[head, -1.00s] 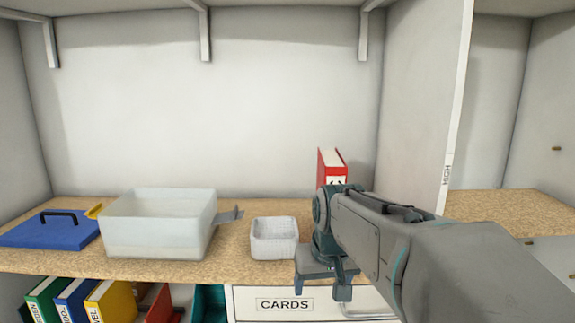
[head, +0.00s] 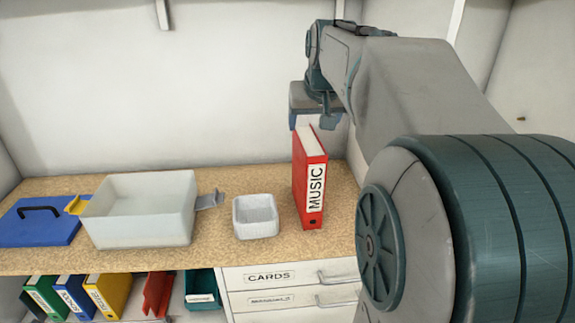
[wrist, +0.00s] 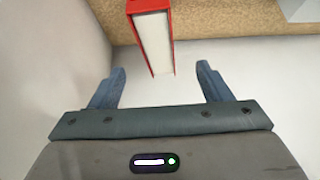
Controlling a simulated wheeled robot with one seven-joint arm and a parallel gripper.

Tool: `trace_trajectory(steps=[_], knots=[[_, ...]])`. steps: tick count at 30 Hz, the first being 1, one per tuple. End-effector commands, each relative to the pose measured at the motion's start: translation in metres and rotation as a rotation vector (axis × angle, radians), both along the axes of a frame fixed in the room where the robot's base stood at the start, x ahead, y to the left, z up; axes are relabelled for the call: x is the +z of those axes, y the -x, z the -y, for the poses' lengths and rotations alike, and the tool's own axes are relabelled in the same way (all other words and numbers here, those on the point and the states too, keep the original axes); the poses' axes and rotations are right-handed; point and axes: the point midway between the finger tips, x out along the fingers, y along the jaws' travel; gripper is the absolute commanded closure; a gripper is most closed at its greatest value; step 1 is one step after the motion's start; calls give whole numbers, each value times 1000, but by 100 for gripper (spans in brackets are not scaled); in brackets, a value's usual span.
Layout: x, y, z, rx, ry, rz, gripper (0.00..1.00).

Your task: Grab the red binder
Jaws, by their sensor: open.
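The red binder (head: 313,185), labelled MUSIC, stands upright on the wooden shelf, right of the small white basket. My gripper (head: 311,122) is above the binder's top and toward its rear in the head view, with its fingers pointing down. In the wrist view, the gripper (wrist: 162,72) is open and its fingers are spread. The top of the binder (wrist: 152,35), with white pages and red covers, lies between and just beyond the fingertips, and nothing is gripped. I cannot tell the exact height gap.
Left of the binder are the white basket (head: 255,222), a translucent bin (head: 140,225) and a blue lid with a black handle (head: 38,232). Several binders and a CARDS drawer (head: 285,277) are below the shelf. A wall is close to the right.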

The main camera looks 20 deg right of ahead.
Motion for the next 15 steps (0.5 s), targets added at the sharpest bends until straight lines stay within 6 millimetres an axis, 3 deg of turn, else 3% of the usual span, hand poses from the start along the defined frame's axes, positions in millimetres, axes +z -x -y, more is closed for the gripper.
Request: trace_trajectory(steps=[6, 15], knots=[[-40, -22, 7, -2, -2, -6, 29], [-62, -35, 9, 1, -1, -2, 29]])
